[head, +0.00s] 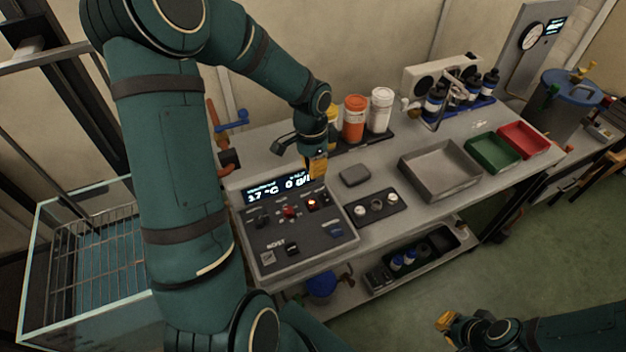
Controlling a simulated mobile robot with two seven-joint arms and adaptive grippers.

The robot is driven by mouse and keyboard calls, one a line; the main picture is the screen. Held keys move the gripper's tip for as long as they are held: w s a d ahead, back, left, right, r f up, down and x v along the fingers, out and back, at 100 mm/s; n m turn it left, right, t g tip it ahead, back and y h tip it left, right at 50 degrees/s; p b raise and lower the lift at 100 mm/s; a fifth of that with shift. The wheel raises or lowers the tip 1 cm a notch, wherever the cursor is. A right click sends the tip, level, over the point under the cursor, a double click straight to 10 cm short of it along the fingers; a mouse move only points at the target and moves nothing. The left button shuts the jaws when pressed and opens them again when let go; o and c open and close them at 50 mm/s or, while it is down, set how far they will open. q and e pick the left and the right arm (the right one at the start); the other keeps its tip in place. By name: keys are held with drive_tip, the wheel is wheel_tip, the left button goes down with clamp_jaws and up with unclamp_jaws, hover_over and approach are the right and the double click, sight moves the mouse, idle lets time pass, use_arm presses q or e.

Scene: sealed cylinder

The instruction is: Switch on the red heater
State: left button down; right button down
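A grey control panel (325,240) stands at the left end of the bench, with a lit display (277,189) along its back edge. The panel carries a red knob (289,212), a small glowing orange-red control (312,203) and several dark switches. I cannot read which control belongs to the red heater. My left gripper (317,168) points down above the panel's back right edge, just behind the glowing control. Its yellow fingertips look close together, but their gap is not clear. My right gripper (446,320) is low at the bottom right, away from the bench, its opening unclear.
A grey block (355,174) and a dark plate with knobs (375,207) lie right of the panel. Orange (354,118) and white (380,110) jars stand behind. Grey (408,165), green (493,152) and red (525,138) trays sit further right.

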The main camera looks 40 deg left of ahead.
use_arm(q)
drive_tip(key=r, duration=0.3)
drive_tip(key=shift+a, duration=0.3)
drive_tip(key=shift+f, duration=0.1)
